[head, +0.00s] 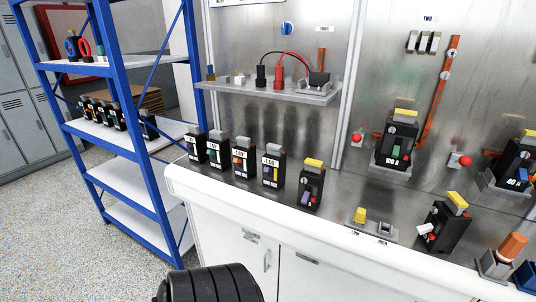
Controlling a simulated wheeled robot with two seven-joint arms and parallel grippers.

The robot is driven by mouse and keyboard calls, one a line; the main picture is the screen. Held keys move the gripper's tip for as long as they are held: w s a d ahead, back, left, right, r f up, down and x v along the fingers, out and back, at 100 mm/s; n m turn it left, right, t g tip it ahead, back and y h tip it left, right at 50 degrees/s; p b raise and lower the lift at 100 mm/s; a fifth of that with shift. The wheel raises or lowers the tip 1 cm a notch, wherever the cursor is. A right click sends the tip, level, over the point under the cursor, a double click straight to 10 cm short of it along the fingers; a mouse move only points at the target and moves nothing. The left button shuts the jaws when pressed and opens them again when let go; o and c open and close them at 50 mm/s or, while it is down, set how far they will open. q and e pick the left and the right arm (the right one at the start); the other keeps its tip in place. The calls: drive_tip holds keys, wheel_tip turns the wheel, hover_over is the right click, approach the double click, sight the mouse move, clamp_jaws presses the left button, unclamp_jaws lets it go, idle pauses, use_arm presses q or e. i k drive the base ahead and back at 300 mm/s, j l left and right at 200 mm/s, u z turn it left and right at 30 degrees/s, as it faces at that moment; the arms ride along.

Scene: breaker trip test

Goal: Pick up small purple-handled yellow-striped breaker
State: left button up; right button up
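A small black breaker with a yellow top and a purple handle (310,187) stands upright on the metal bench top, near its front edge. It is at the right end of a row of black breakers. The breaker to its left (272,168) has a grey top and a white label. Neither of my grippers is in view, and nothing touches the purple-handled breaker.
Several grey-topped breakers stand left of it. A large yellow-topped breaker (397,145) sits on the back panel. A blue rack (120,130) stands left. A shelf (275,91) hangs above.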

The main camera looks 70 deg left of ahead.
sight(313, 170)
drive_tip(key=u, duration=1.7)
